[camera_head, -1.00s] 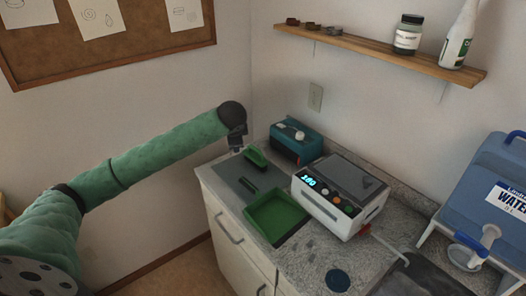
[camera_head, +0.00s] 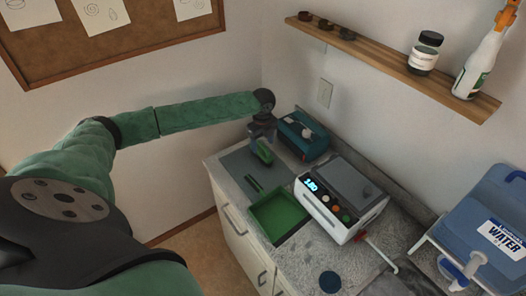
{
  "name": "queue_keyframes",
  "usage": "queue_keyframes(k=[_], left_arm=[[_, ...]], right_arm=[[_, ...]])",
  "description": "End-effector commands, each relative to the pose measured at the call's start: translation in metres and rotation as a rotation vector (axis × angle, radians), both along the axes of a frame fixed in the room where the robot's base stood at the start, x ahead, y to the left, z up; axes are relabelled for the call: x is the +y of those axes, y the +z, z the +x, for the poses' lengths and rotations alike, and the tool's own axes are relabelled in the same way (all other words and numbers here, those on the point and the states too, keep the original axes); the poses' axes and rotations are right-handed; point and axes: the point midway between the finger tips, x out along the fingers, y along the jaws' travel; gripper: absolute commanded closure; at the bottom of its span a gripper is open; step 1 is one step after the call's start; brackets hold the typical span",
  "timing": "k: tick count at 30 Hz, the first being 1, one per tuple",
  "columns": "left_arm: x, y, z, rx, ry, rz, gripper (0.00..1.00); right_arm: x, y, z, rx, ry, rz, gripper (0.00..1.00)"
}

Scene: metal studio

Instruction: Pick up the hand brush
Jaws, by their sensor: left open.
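The small green object (camera_head: 265,152), which looks like the hand brush, is on the grey mat (camera_head: 236,161) at the counter's back left corner. My left gripper (camera_head: 262,142) is right over it, pointing down, with its jaws open. The gripper partly covers the object, and I cannot tell whether the fingers touch it. My right gripper is not in view.
A teal box (camera_head: 303,134) stands close to the right of the gripper. A dark strip (camera_head: 254,184) and a green tray (camera_head: 278,214) lie in front. A white device with a display (camera_head: 337,198) stands right. A wooden shelf (camera_head: 392,67) hangs above.

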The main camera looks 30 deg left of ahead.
Motion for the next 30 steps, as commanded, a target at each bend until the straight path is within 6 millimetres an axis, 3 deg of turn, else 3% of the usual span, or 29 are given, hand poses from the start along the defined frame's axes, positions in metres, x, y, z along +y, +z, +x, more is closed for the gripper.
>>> queue_keyframes(k=[10,19,29,30], left_arm=[[0.004,-0.027,0.001,0.0,0.003,0.0,0.38],[0.008,-0.06,0.002,-0.002,0.002,0.002,0.38],[0.008,-0.062,0.002,-0.002,0.002,0.002,0.38],[0.008,-0.062,0.002,-0.002,0.002,0.002,0.44]], right_arm=[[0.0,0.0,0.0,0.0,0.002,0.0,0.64],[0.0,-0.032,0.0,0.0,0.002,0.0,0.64],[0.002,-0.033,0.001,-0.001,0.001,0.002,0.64],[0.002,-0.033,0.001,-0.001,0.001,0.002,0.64]])
